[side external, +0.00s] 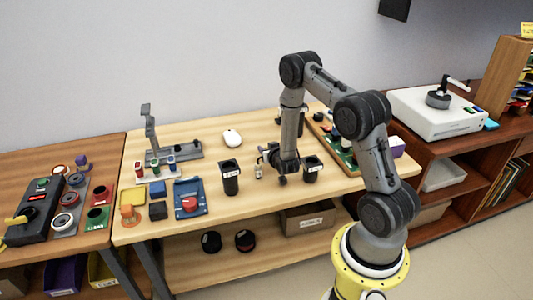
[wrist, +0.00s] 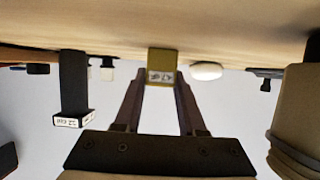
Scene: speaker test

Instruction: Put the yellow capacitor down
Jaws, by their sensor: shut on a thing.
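The yellow capacitor (wrist: 162,60) is a small dull-yellow block with a pale printed label. In the wrist view it sits between the tips of my gripper (wrist: 161,78), which is shut on it. In the side view my gripper (side external: 264,156) points sideways, low over the middle of the wooden table, between two black labelled cups (side external: 230,180) (side external: 312,170). The capacitor shows there only as a small pale shape (side external: 259,171) at the fingertips. I cannot tell whether its base touches the table.
A white mouse (side external: 232,138) lies behind my gripper. A blue tray with a red part (side external: 189,203) and small blocks (side external: 158,190) are at left. A green board (side external: 340,150) is at right.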

